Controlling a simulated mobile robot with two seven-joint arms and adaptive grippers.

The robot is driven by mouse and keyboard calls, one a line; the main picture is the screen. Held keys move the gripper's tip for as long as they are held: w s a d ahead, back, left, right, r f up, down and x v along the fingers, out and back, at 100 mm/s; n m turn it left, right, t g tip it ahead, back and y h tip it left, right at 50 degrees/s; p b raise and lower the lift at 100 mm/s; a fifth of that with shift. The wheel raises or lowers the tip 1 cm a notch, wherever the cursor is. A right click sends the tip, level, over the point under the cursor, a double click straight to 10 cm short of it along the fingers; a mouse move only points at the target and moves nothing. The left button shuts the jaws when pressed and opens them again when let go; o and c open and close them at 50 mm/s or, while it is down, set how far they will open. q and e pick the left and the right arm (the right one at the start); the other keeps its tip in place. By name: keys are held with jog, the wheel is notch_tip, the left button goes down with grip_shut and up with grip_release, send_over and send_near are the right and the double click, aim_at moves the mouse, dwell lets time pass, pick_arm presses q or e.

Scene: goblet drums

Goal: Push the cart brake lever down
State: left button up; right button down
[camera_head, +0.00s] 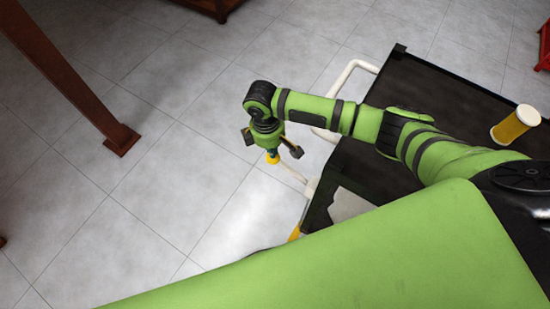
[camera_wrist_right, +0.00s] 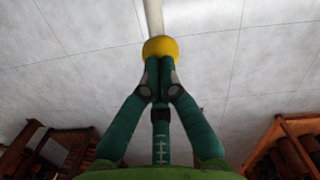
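The cart (camera_head: 352,165) has a dark top and black frame and stands at the right in the head view. A pale brake lever (camera_head: 291,173) sticks out from its left side and ends in a yellow knob (camera_head: 273,159). In the wrist view the knob (camera_wrist_right: 160,47) and part of the pale lever (camera_wrist_right: 153,15) are straight ahead. My right gripper (camera_wrist_right: 160,66) has its fingers together, with the tips at the knob; they seem to touch it and do not wrap around it. In the head view my right gripper (camera_head: 272,150) is over the knob. My left gripper is out of view.
A yellow goblet drum (camera_head: 513,126) with a white head lies on the cart top. A white handle rail (camera_head: 348,75) juts from the cart. A brown post (camera_head: 75,88) stands at the left. The tiled floor (camera_head: 150,200) between is clear. Wooden shelves (camera_wrist_right: 285,145) show in the wrist view.

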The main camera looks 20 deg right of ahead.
jog(key=shift+s+d, duration=0.1)
jog(key=shift+f, duration=0.1)
jog(key=shift+f+b, duration=1.05)
jog(key=shift+f, duration=1.2)
jog(key=shift+r, duration=0.15)
jog(key=shift+w+a+r, duration=0.15)
jog(key=shift+w+a, duration=0.1)
jog(key=shift+a, duration=0.15)
jog(key=shift+w+a+r+p, duration=0.2)
jog(key=shift+w+a, duration=0.1)
jog(key=shift+a, duration=0.2)
jog(key=shift+w+a+r+p, duration=0.15)
jog(key=shift+w+a, duration=0.1)
jog(key=shift+a, duration=0.25)
jog(key=shift+d, duration=0.1)
